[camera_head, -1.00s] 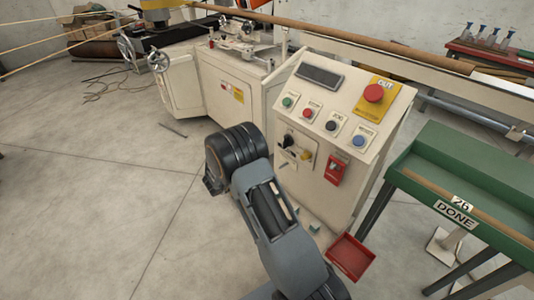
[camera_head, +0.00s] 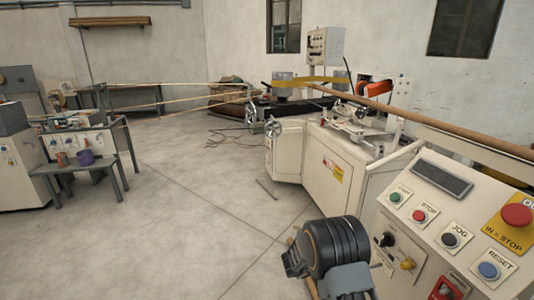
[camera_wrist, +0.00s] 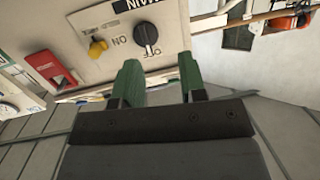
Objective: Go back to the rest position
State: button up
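My gripper (camera_wrist: 159,70) shows in the wrist view as two green fingers standing apart, with nothing between them. It faces the lower part of the cream control cabinet, near a black rotary switch (camera_wrist: 147,36) and a yellow knob (camera_wrist: 97,48). I cannot tell the exact gap between the fingers and the cabinet. In the head view my arm is at the bottom, just left of the control cabinet (camera_head: 405,262), and my gripper's fingers are hidden.
The cabinet carries start, stop, jog and reset buttons and a red emergency button (camera_head: 516,215). The winder (camera_head: 330,165) stands behind, with a long brown tube (camera_head: 430,125) reaching right. A grey bench (camera_head: 85,165) is at left. The floor (camera_head: 190,190) between is mostly clear.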

jog(key=w+a+f+n+t+y, duration=0.4)
jog(key=a+f+n+y, duration=0.1)
jog(key=a+y, duration=0.35)
jog(key=s+a+r+n+g+y+p, duration=0.2)
jog(key=s+a+r+n+y+p, duration=0.2)
jog(key=s+a+r+n+y, duration=0.25)
jog(key=s+r+n+g+y+p, duration=0.25)
jog(key=s+r+g+p, duration=0.25)
jog(key=s+r, duration=1.05)
jog(key=s+d+r+n+t+h+p, duration=0.1)
jog(key=s+d+r+p, duration=0.1)
jog(key=s+r, duration=0.4)
notch_tip(320, 180, up, 3)
jog(key=shift+s+d+f+t+h+p, duration=0.1)
jog(key=shift+s+d+t+h+p, duration=0.25)
jog(key=shift+p, duration=0.35)
